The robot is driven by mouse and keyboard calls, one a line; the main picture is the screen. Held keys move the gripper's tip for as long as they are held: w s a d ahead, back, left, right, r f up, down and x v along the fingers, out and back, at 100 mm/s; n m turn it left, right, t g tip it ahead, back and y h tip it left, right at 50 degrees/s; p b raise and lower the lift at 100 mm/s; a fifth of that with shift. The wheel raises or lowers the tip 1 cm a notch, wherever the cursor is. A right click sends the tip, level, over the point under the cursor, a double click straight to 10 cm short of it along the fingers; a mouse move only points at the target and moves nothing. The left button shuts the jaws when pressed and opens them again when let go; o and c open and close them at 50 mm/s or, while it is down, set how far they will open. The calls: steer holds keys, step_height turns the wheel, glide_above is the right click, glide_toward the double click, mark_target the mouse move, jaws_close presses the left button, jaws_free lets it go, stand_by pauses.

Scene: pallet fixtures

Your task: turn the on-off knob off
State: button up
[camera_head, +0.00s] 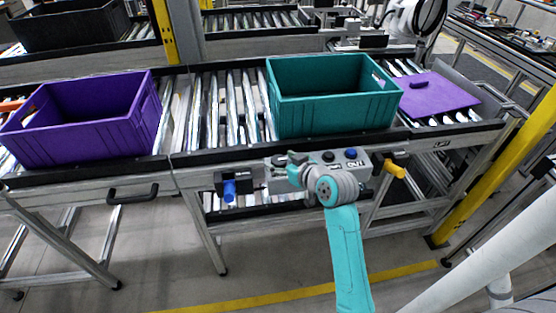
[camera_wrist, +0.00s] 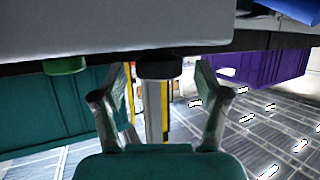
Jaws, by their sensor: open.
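A grey control box (camera_head: 355,167) is fixed to the conveyor's front rail and is partly hidden by my arm. A dark round control (camera_head: 328,156) and a blue button (camera_head: 351,153) show on its top. In the wrist view a black knob (camera_wrist: 158,66) sticks out from the grey panel (camera_wrist: 120,25), beside a green button (camera_wrist: 65,66). My gripper (camera_wrist: 160,82) is open, with one finger on each side of the black knob and visible gaps to it. In the head view my gripper (camera_head: 296,170) is at the box's left part, and its fingertips are hard to make out.
A teal crate (camera_head: 335,108) and a purple crate (camera_head: 85,130) stand on the roller conveyor behind. A purple lid (camera_head: 435,95) lies at the right. A blue handle (camera_head: 229,190) and a yellow handle (camera_head: 395,170) stick out from the front rail. The floor in front is clear.

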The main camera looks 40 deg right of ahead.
steer(key=shift+x, duration=0.95)
steer(key=c, duration=1.2)
